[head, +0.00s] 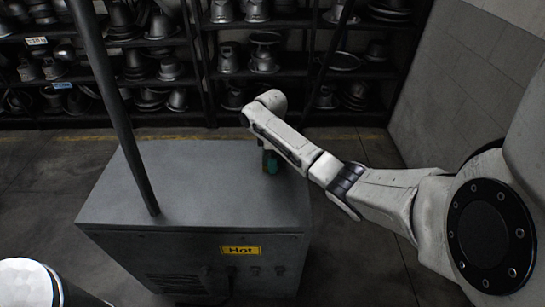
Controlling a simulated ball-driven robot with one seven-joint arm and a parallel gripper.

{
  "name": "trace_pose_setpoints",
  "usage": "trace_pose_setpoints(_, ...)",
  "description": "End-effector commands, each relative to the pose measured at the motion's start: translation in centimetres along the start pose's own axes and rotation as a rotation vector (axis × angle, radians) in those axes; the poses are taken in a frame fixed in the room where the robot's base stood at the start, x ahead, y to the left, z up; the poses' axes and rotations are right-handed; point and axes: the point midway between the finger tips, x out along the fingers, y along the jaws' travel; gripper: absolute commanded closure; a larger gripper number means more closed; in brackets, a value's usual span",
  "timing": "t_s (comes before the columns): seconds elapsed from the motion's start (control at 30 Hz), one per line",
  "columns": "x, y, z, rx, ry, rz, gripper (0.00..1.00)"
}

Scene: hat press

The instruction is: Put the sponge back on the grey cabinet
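The grey cabinet (215,185) stands in the middle of the head view, with a yellow "Hot" label (240,251) on its front. A small green piece that looks like the sponge (271,165) shows just below my forearm, over the back right part of the cabinet top. My arm reaches in from the right, and its forearm hides most of my gripper. A dark part just above the green piece seems to belong to my gripper (267,154). I cannot tell whether its fingers are closed on the sponge or whether the sponge touches the top.
A dark pole (115,110) crosses the view and ends at the cabinet's left side. Shelves (150,43) full of metal hat moulds line the back. A white-topped cylinder (30,283) is at the bottom left. The cabinet top is otherwise bare.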

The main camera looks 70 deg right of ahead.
Motion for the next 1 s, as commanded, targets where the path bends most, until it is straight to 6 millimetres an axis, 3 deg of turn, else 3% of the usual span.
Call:
trace_pose_setpoints(0.4,0.6,0.0,0.0,0.0,0.001,0.001,0.31)
trace_pose_setpoints(0.43,0.5,0.0,0.0,0.0,0.001,0.001,0.04)
trace_pose_setpoints(0.47,0.5,0.0,0.0,0.0,0.001,0.001,0.01)
trace_pose_setpoints(0.77,0.1,0.0,0.0,0.0,0.0,0.002,0.0)
trace_pose_setpoints(1.0,-3.2,0.1,-0.1,-0.001,0.003,0.004,0.0)
